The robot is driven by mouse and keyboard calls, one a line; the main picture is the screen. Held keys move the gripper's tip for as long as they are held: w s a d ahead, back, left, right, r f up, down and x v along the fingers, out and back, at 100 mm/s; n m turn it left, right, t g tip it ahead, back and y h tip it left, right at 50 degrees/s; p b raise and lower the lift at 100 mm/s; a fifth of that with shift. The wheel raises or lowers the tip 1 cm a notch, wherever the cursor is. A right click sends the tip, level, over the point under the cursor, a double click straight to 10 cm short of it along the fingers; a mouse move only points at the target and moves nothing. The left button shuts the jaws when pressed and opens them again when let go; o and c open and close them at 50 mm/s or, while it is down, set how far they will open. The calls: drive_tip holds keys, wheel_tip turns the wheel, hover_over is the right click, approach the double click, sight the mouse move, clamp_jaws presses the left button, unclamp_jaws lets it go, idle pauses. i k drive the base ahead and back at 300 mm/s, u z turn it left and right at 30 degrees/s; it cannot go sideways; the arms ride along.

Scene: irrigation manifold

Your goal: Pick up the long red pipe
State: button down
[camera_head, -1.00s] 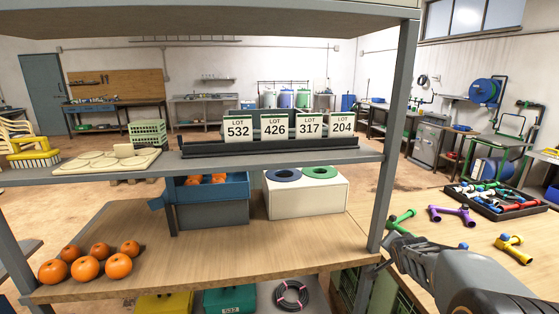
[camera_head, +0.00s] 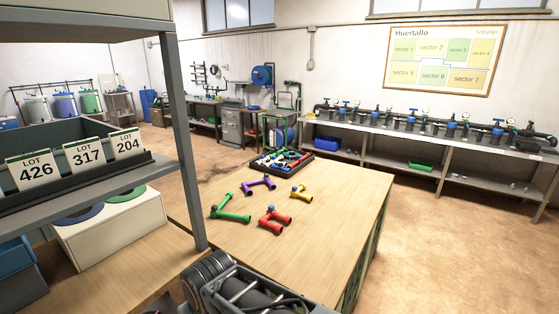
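A red pipe piece (camera_head: 274,220) with a blue cap lies on the wooden table (camera_head: 318,243), near its middle. It looks short and branched. A dark tray (camera_head: 262,166) at the table's far end holds several coloured parts, red ones among them; I cannot make out whether one is a long red pipe. My gripper (camera_head: 206,278) is at the bottom of the view, nearer to me than the red piece and apart from it. Its fingers are not clear, so I cannot tell whether it is open or shut.
Green (camera_head: 231,208), purple (camera_head: 259,185) and yellow (camera_head: 301,194) pipe pieces lie around the red one. A shelf post (camera_head: 186,150) stands left of the table, with lot cards (camera_head: 85,156) on the shelf. The table's right half is clear. Open floor (camera_head: 440,235) lies to the right.

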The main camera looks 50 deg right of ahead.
sight(299, 161)
drive_tip(key=z, duration=3.4)
drive_tip(key=i, duration=3.25)
drive_tip(key=u, duration=1.25)
drive_tip(key=i, duration=2.9)
